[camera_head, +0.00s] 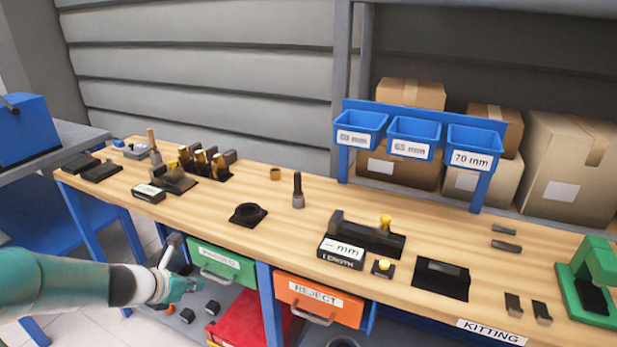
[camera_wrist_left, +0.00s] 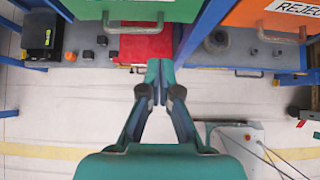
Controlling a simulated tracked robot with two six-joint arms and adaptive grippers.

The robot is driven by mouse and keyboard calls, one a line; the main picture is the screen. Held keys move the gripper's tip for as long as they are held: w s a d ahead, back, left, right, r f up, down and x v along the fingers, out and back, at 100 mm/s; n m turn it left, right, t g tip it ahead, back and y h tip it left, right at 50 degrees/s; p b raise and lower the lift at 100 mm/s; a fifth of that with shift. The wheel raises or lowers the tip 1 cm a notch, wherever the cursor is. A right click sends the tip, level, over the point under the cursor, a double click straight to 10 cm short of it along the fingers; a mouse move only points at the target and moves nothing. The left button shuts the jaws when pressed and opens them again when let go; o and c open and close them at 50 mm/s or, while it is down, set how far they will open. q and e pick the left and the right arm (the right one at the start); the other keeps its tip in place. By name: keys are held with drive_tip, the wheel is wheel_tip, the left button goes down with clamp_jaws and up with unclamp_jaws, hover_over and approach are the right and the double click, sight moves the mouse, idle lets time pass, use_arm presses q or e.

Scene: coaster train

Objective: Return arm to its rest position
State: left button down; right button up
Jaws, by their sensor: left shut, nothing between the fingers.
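My left gripper (camera_head: 183,285) comes in from the left in the head view, in front of the bench and just left of the green drawer (camera_head: 222,265). In the left wrist view the left gripper (camera_wrist_left: 160,70) has its fingertips together with nothing between them. It points toward the lower shelf and the red box (camera_wrist_left: 145,47) under the bench. My right gripper shows in neither view.
The wooden bench (camera_head: 150,215) carries black fixtures, a length gauge (camera_head: 360,240) and a green press (camera_head: 595,280). Blue bins (camera_head: 412,138) stand at the back. The orange reject drawer (camera_head: 318,300) is beside the green one. Open floor (camera_wrist_left: 60,125) lies in front.

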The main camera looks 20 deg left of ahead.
use_arm(q)
drive_tip(key=d+f+m+g+h+p, duration=0.25)
drive_tip(key=d+f, duration=0.25)
drive_tip(key=d, duration=0.4)
drive_tip(key=d+f+m+g+h+p, duration=0.1)
drive_tip(key=d+f+m+g+h, duration=0.2)
drive_tip(key=d, duration=0.6)
drive_tip(key=s+d+f+m+g+y+p, duration=0.1)
drive_tip(key=s+d+f+m, duration=0.5)
drive_tip(key=m, duration=0.8)
drive_tip(key=s+d+f+m+g+p, duration=0.1)
drive_tip(key=s+d+f+m, duration=0.6)
drive_tip(key=m, duration=0.7)
drive_tip(key=shift+s+d+g+y, duration=0.35)
drive_tip(key=shift+s+d+g, duration=0.1)
drive_tip(key=shift+s+d, duration=0.7)
drive_tip(key=shift+w+d, duration=0.1)
drive_tip(key=shift+w, duration=0.05)
